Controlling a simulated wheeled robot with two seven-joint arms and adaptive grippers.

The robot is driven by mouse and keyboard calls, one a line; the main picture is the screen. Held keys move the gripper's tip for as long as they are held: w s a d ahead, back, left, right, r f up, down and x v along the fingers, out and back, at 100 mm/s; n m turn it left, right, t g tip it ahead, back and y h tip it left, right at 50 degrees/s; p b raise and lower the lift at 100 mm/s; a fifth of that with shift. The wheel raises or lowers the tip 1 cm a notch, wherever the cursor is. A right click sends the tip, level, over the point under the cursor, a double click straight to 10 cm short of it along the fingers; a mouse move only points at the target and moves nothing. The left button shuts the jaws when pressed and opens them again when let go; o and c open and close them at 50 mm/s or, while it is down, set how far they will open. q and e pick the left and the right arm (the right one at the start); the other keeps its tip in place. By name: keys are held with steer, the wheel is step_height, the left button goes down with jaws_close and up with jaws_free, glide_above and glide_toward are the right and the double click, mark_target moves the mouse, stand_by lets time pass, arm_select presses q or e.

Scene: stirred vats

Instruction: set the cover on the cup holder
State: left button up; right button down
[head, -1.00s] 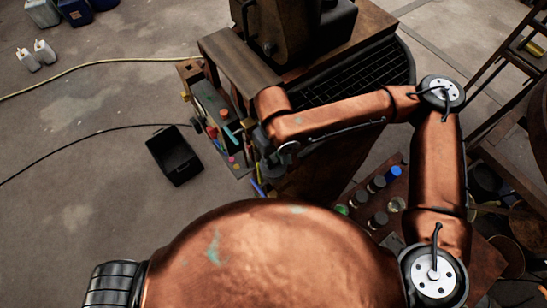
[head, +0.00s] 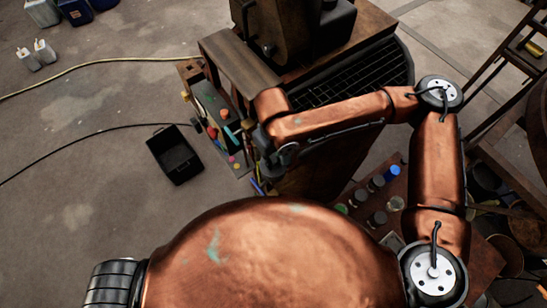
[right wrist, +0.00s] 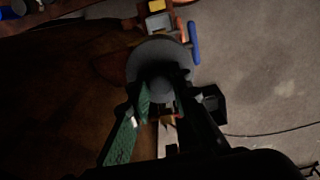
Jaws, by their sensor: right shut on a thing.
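In the right wrist view my right gripper (right wrist: 162,94) is shut on the cover (right wrist: 158,53), a grey round disc with a knob-like middle between the fingers. In the head view my right gripper (head: 272,160) is a dark shape at the end of the copper arm, beside the narrow tool shelf; its fingers and the cover cannot be made out there. I cannot pick out the cup holder with certainty in either view. The disc and fingers hide what lies below them. My left gripper is not in view.
A narrow shelf (head: 207,98) with several small coloured items runs along the bench's left side. A black bin (head: 174,153) stands on the floor left of it. Several jars (head: 376,184) stand at the right. A blue rod-like thing (right wrist: 193,42) is close to the disc.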

steer(key=shift+f, duration=0.8)
stand_by(0.6)
steer(key=c, duration=1.7)
jaws_free()
steer(key=shift+r, duration=0.1)
step_height(320, 180, up, 12)
steer(key=shift+f, duration=0.1)
steer(key=shift+s, duration=0.1)
